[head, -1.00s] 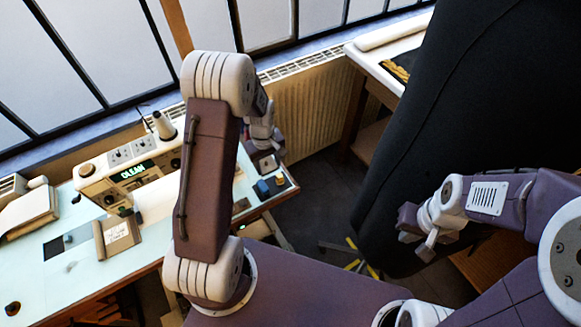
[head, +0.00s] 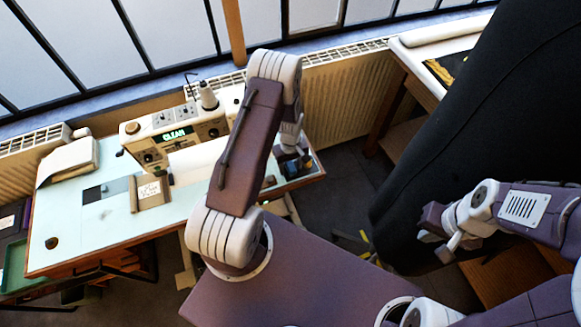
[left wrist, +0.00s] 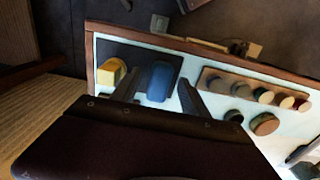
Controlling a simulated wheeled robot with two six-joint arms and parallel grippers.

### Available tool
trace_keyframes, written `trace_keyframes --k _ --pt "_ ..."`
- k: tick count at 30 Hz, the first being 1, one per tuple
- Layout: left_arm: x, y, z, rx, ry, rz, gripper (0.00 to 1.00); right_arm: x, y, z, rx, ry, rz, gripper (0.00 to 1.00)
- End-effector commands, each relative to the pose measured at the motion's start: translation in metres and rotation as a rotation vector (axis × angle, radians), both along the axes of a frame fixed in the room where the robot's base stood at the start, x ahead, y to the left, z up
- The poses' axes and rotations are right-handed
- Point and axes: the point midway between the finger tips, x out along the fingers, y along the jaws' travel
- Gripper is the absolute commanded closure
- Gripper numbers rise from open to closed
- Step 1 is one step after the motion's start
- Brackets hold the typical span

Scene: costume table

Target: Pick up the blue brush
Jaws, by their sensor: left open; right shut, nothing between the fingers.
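The blue brush (left wrist: 158,84) stands on a dark mat (left wrist: 140,52) near the table's edge in the left wrist view. My left gripper (left wrist: 160,78) is open, with one finger on each side of it. I cannot tell whether the fingers touch it. In the head view my left gripper (head: 292,162) is over the right end of the pale table (head: 105,225), and hides the brush there. My right gripper (head: 440,247) is shut and empty at the right, away from the table, beside a large black shape.
A yellow block (left wrist: 111,74) sits just left of the brush in the left wrist view. A wooden rack (left wrist: 250,88) with several round pieces lies to the right. A machine with a lit sign (head: 175,135) stands at the table's back.

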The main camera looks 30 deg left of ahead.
Motion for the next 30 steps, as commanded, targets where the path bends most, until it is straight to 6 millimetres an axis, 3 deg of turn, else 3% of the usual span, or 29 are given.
trace_keyframes --k 7,12,13,23,30 --pt "0.000 0.000 -0.004 0.000 0.000 0.000 0.47 0.000 0.000 0.000 0.000 0.000 0.000 1.00" --pt "0.000 0.000 -0.004 0.000 0.000 0.000 0.95 0.000 0.000 0.000 0.000 0.000 0.000 1.00" --pt "0.000 0.000 -0.004 0.000 0.000 0.000 1.00 0.000 0.000 0.000 0.000 0.000 0.000 1.00" --pt "0.001 0.000 -0.001 0.000 -0.001 0.000 1.00 0.000 0.000 -0.001 0.000 0.000 0.000 1.00" --pt "0.002 0.000 0.033 0.001 -0.005 0.000 1.00 0.000 0.000 -0.006 0.000 0.000 0.000 1.00"
